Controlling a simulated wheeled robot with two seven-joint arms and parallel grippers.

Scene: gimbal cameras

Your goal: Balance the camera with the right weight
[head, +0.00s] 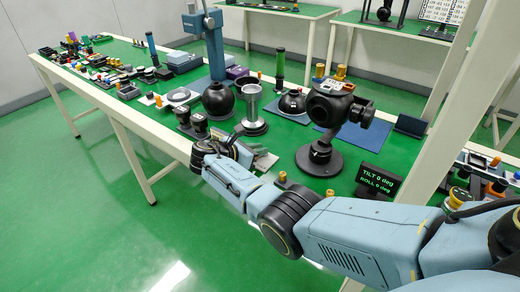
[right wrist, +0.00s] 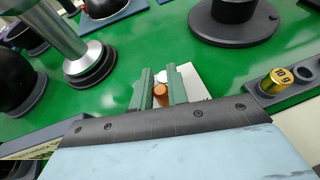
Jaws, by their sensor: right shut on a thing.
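The camera (head: 335,108) is a black gimbal body on a round-based stand, with gold weights (head: 341,71) on top. A display (head: 377,183) in front reads "TILT 0 deg, ROLL 0 deg". My right gripper (head: 236,141) is over the table, left of the camera stand. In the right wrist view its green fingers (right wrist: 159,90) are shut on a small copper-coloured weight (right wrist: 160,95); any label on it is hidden. A gold weight marked 10 g (right wrist: 275,82) sits in a dark tray (right wrist: 302,92) at the right. My left gripper is not in view.
A metal cylinder on a round base (head: 254,110) and black spheres (head: 218,99) stand behind my gripper. A pale card (head: 266,161) lies near it. Many small items (head: 95,65) crowd the table's far left. A slanted cream post (head: 450,110) stands at the right.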

